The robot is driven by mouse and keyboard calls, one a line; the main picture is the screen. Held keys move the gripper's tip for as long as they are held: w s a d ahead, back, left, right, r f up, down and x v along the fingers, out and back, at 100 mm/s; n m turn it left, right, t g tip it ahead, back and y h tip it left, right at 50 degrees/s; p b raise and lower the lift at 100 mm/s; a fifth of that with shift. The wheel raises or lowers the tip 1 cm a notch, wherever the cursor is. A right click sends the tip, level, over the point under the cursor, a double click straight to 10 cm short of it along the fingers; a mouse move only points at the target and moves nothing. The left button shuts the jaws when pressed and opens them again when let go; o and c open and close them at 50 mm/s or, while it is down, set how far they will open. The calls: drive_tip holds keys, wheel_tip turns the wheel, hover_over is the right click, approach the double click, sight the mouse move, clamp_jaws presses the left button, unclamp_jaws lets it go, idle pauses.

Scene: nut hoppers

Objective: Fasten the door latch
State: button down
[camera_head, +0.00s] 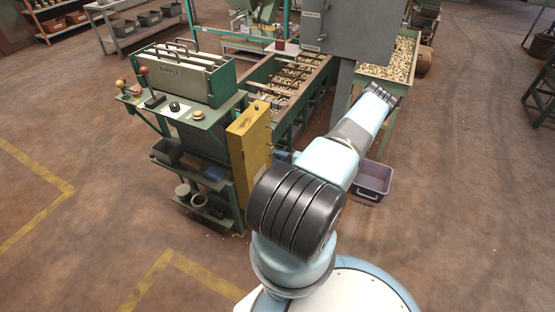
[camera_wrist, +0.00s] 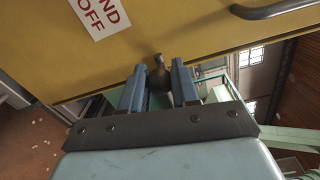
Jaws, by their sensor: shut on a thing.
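The yellow door (camera_head: 250,148) stands at the right end of the green machine in the head view. In the wrist view the door (camera_wrist: 190,30) fills the top, with a white sign (camera_wrist: 97,15) in red letters and a dark bar handle (camera_wrist: 272,9) at upper right. A dark brown, rounded latch knob (camera_wrist: 157,75) shows at the door's lower edge. My gripper (camera_wrist: 159,70) has its two blue fingers on either side of this knob and is shut on it. The rest of the latch is hidden.
The green machine (camera_head: 185,75) has a control shelf with knobs (camera_head: 172,108). Behind the door runs a long trough (camera_head: 290,75) of nuts. A grey cabinet (camera_head: 365,30) stands behind my arm. A purple bin (camera_head: 372,180) is on the floor. Floor at left is clear.

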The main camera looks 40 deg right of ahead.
drive_tip(key=shift+a+f, duration=0.2)
drive_tip(key=c, duration=0.9)
unclamp_jaws()
drive_tip(key=shift+d, duration=0.1)
drive_tip(key=shift+r, duration=0.1)
drive_tip(key=v, duration=1.3)
drive_tip(key=shift+s+d, duration=0.2)
drive_tip(key=shift+s, duration=0.1)
